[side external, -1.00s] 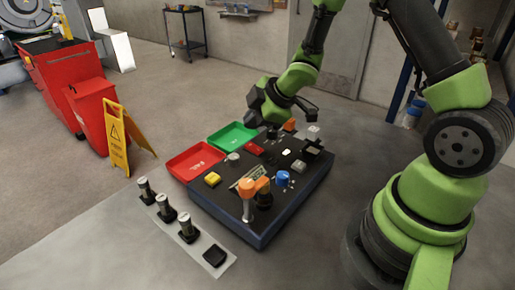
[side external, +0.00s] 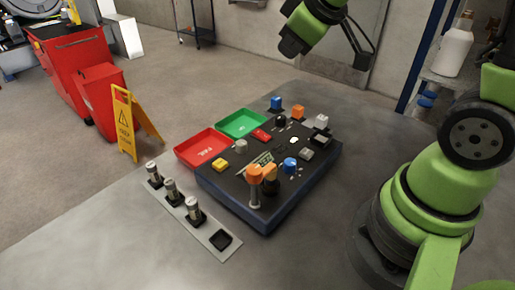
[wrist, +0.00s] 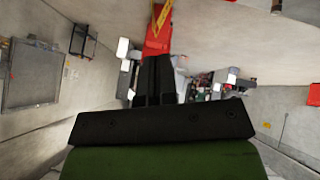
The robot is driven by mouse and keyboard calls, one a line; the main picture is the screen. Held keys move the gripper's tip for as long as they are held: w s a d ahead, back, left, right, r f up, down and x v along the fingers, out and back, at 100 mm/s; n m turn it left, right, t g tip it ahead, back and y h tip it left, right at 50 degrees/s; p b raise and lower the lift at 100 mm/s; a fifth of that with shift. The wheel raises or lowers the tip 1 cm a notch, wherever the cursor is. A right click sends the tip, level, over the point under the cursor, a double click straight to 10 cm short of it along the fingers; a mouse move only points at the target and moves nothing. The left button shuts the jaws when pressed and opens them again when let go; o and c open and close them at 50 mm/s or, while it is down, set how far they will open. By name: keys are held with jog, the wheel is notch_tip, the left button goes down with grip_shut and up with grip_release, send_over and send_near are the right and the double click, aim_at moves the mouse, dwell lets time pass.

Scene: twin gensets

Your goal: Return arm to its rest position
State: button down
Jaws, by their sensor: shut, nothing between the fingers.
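My gripper (side external: 293,43) is raised at the top of the side external view, well above and behind the control box (side external: 268,212), touching nothing. In the wrist view my gripper's two black fingers (wrist: 154,80) lie together, shut and empty, with the room beyond them. The black-topped control box stands on the grey table (side external: 110,222). It carries an orange-topped lever (side external: 255,175), a blue knob (side external: 290,164), a yellow button (side external: 219,165) and other coloured controls.
A red tray (side external: 190,157) and a green tray (side external: 233,131) lie beside the box. A strip (side external: 185,218) holds several upright cylinders and an empty socket. A yellow floor sign (side external: 122,125) and red bins (side external: 75,60) stand at left. The air above the box is clear.

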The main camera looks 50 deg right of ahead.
jog(key=s+a+r+m+y, duration=0.2)
jog(key=s+a+m, duration=0.1)
jog(key=s, duration=0.4)
jog(key=s+a+r+m+y, duration=0.1)
jog(key=s+a+r+m, duration=0.2)
jog(key=s, duration=0.5)
jog(key=shift+a+m+y, duration=0.4)
jog(key=shift+a+m, duration=0.1)
jog(key=shift+a, duration=0.45)
